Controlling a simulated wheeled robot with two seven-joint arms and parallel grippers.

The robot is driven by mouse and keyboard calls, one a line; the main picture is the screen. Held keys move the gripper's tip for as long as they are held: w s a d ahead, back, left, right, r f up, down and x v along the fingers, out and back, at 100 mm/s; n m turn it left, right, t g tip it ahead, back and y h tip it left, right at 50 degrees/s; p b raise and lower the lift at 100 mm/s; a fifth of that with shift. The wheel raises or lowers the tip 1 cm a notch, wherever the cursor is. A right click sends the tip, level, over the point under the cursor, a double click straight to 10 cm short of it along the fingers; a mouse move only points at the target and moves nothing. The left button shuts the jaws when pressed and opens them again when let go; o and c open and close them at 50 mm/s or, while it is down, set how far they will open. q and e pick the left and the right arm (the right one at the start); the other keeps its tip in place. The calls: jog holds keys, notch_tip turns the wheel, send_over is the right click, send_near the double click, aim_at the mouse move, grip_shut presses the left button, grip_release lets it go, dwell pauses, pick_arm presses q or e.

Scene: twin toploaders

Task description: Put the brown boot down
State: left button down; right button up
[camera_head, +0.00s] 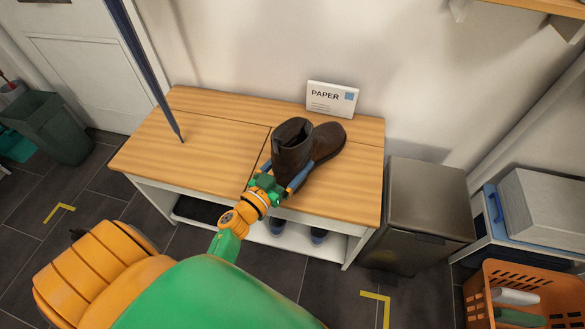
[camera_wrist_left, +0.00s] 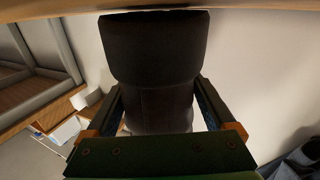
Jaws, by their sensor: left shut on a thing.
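The brown boot (camera_head: 322,146) is dark and upright, over the right half of the light wooden bench top (camera_head: 205,140). Its toe points right and back. My left gripper (camera_head: 279,184) reaches in from the front and is shut on the boot, with its blue fingers on either side of the shaft. In the left wrist view the dark boot shaft (camera_wrist_left: 155,60) fills the middle between the two fingers (camera_wrist_left: 160,115). I cannot tell whether the sole touches the bench top. My right gripper is not in view.
A white PAPER box (camera_head: 332,99) stands at the bench's back edge. A long dark pointed pole (camera_head: 150,75) reaches down over the left half. Shoes (camera_head: 318,236) sit on the shelf below. A metal bin (camera_head: 425,200) stands right. The bench's left half is mostly clear.

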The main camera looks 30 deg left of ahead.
pick_arm(q)
grip_release()
jog(key=shift+f, duration=0.15)
